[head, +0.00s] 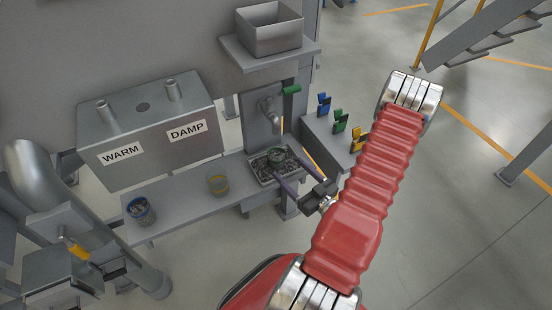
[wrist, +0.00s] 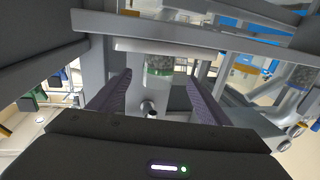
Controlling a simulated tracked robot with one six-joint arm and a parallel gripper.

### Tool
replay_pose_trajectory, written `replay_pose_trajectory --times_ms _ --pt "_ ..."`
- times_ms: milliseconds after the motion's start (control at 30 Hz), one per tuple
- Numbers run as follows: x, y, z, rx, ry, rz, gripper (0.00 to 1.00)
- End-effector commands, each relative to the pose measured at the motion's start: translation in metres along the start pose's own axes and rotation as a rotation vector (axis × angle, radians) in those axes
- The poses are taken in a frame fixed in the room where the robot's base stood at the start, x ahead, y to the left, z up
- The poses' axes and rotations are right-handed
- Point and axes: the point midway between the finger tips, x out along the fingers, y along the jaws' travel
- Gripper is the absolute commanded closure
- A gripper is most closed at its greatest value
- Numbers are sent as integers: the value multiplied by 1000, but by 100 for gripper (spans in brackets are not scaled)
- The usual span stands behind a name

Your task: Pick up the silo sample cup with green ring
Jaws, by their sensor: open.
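The silo sample cup with the green ring (head: 276,154) stands on the grated tray (head: 262,180) below the spout. My gripper (head: 284,165) is open, with its two dark purple fingers reaching toward the cup from the right, one on each side of it. I cannot tell whether either finger touches it.
The spout (head: 268,112) with a green handle (head: 291,89) hangs close above the tray. Coloured clips (head: 340,127) line the ledge at right. The WARM/DAMP box (head: 150,125) stands behind.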

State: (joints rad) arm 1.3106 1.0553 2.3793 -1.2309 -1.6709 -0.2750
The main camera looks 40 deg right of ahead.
Motion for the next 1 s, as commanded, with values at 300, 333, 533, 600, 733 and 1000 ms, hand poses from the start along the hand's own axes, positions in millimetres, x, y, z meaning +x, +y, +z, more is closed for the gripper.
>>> replay_pose_trajectory --times_ms 300,333,533,600,733,1000 --pt "32 -1 0 -2 0 -5 29" --pt "35 -2 0 -2 0 -6 29" --pt "56 -2 0 -3 1 -7 29" --pt "64 -2 0 -3 0 -6 29" --pt "75 -2 0 -2 0 -5 29" --pt "80 -1 0 -1 0 -3 29"
